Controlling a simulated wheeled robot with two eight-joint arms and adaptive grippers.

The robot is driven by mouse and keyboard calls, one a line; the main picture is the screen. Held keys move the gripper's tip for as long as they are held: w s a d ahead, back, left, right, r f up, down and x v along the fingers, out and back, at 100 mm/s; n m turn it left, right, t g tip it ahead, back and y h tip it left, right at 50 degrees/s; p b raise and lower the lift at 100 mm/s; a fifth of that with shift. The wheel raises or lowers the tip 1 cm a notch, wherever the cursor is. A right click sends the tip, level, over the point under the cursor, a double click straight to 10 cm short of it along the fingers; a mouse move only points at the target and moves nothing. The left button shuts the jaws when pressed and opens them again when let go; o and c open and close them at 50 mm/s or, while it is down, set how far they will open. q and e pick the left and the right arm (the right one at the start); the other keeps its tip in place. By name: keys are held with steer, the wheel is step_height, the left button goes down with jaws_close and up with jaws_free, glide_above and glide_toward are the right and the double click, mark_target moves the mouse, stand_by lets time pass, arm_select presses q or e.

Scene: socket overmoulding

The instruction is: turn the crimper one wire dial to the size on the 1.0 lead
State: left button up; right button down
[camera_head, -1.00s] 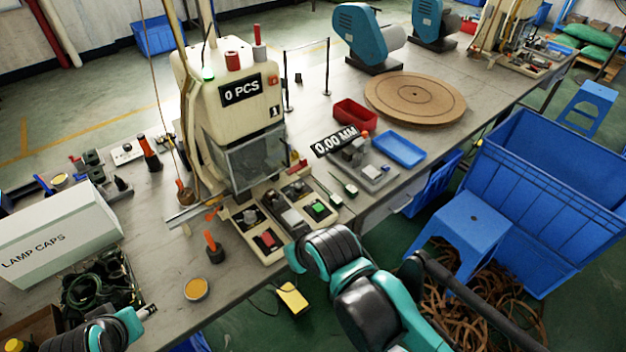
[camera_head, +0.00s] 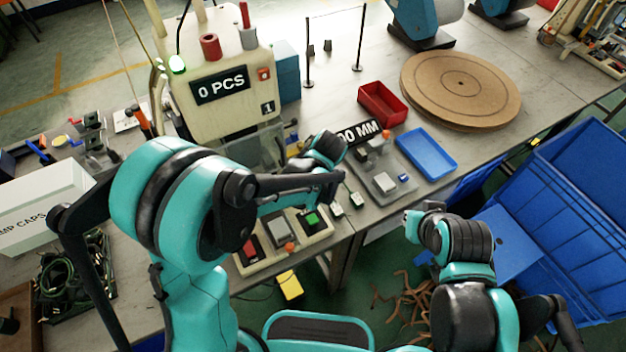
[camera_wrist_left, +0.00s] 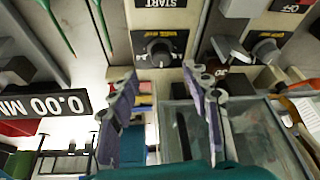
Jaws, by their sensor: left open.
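The crimper (camera_head: 235,115) carries a "0 PCS" display and a "1" label. In the left wrist view a black dial (camera_wrist_left: 158,50) with a yellow-lettered label sits on its panel, and a second similar dial (camera_wrist_left: 265,48) sits to the right. I cannot read which is the wire dial. My left gripper (camera_wrist_left: 163,78) is open and empty, its fingertips just short of the first dial, on either side of it. In the head view my left arm hides its fingers and the dials. My right arm's end (camera_head: 412,220) is over the table's front edge; its fingers are unclear. The 1.0 lead's marking cannot be made out.
The "0.00 MM" gauge (camera_wrist_left: 45,104) stands beside the crimper. A red bin (camera_head: 382,104), a blue tray (camera_head: 427,152) and a round board (camera_head: 460,88) lie to the right. A clear guard (camera_wrist_left: 250,135) is close to my left fingers.

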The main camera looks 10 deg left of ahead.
arm_select(q)
steer(key=b+x, duration=0.2)
steer(key=x, duration=0.5)
jaws_close()
